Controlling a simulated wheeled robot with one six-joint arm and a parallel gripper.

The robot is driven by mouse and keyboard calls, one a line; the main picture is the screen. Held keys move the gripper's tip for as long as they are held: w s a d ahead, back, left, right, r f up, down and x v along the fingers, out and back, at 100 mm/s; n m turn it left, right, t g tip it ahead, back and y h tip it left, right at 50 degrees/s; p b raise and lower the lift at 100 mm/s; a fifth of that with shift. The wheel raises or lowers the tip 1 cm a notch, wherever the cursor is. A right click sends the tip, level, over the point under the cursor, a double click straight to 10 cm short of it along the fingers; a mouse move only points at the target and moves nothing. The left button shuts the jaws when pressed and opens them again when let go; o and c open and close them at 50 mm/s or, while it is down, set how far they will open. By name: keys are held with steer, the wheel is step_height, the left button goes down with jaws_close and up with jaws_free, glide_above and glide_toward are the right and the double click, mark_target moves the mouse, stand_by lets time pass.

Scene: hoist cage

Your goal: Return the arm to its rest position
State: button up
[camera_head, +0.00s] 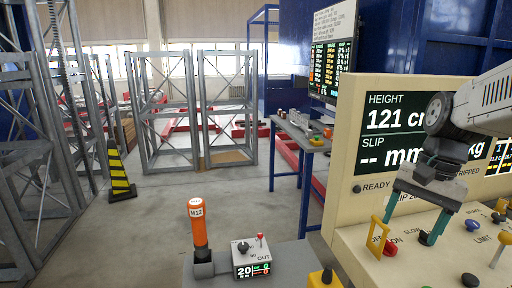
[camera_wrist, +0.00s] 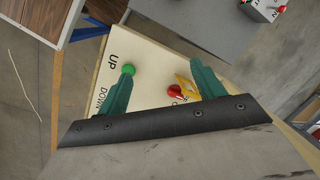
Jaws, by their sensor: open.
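My gripper (camera_head: 408,212) hangs at the right side of the head view, above the sloped front of the beige control console (camera_head: 345,150). Its two teal fingers are apart with nothing between them. In the wrist view my gripper (camera_wrist: 163,92) is over the console panel (camera_wrist: 150,60). A green button (camera_wrist: 129,69) marked UP/DOWN shows near the left finger. A red button (camera_wrist: 174,91) with a yellow guard (camera_wrist: 186,84) shows near the right finger. The fingers appear above the panel; contact cannot be told.
The console display (camera_head: 398,120) reads height 121 and a blank slip. An orange M12 tool (camera_head: 198,228) and a small grey box (camera_head: 252,257) stand in front. A striped cone (camera_head: 119,172), steel frames (camera_head: 190,110) and a blue-legged table (camera_head: 303,135) stand beyond. Open floor lies mid-left.

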steer(key=s+a+n+t+h, duration=0.1)
steer(key=s+a+n, duration=0.3)
steer(key=s, duration=1.1)
steer(key=n+h, duration=0.1)
steer(key=n, duration=0.2)
steer(key=shift+s+f+n+t, duration=0.15)
steer(key=shift+f+n+t, duration=0.2)
steer(key=shift+n+t, duration=0.05)
